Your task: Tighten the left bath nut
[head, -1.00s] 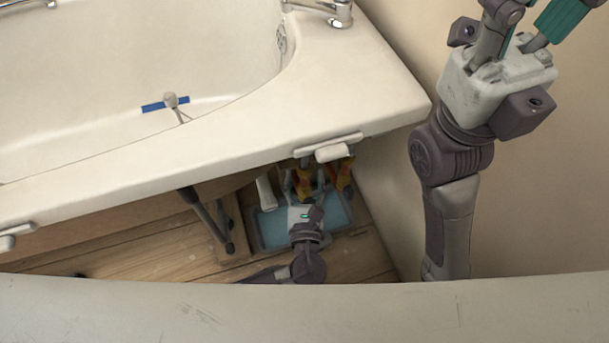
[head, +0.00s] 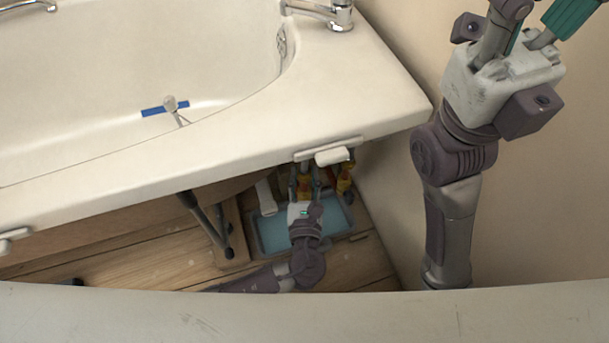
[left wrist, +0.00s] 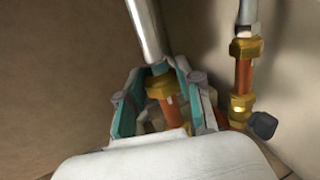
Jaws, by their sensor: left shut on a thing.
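The left bath nut (left wrist: 160,86) is a brass hex nut at the foot of a steel pipe, with copper pipe below it. In the left wrist view my left gripper (left wrist: 158,84) is shut on this nut, one teal-lined finger on either side. In the head view my left gripper (head: 303,190) reaches under the bath's rim, and the nut is mostly hidden by it. A second brass fitting (left wrist: 243,50) on another pipe stands to the right, apart from the fingers. My right gripper (head: 540,42) is raised at the top right, empty-looking, its fingertips cut off by the frame.
The white bath (head: 240,125) overhangs the work spot. A pale blue tray (head: 275,236) lies on the wooden floor (head: 160,262) below. A dark bath leg (head: 205,220) stands to the left, and the wall is close on the right. A dark valve knob (left wrist: 263,125) sits by the right pipe.

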